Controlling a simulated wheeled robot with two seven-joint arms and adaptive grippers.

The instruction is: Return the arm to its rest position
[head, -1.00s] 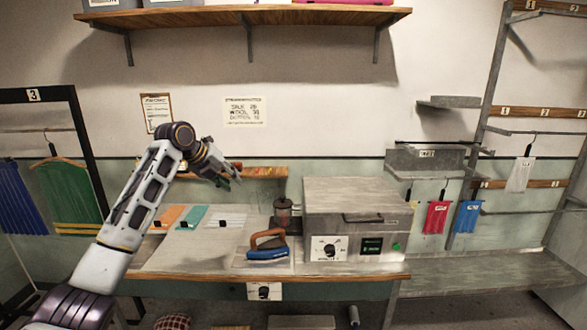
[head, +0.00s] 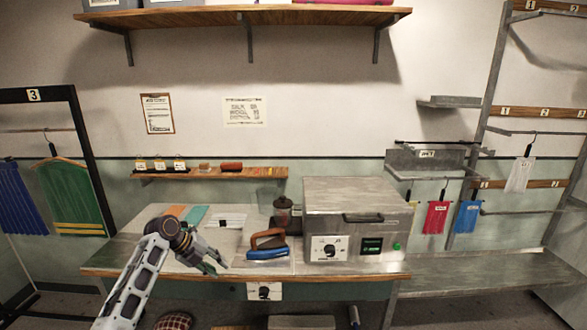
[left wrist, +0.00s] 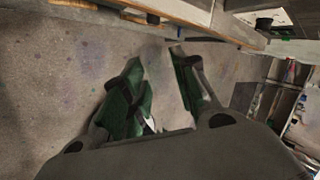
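My left arm comes in from the lower left in the head view. Its gripper (head: 215,262) shows in front of the workbench (head: 180,275), a little left of the blue iron with a brown handle (head: 267,246). The gripper appears empty. My right gripper is in neither view.
A grey box-shaped machine (head: 357,220) with a dial stands on the bench's right half. A small wall shelf (head: 210,174) holds little containers. A garment rack (head: 85,140) stands at the left.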

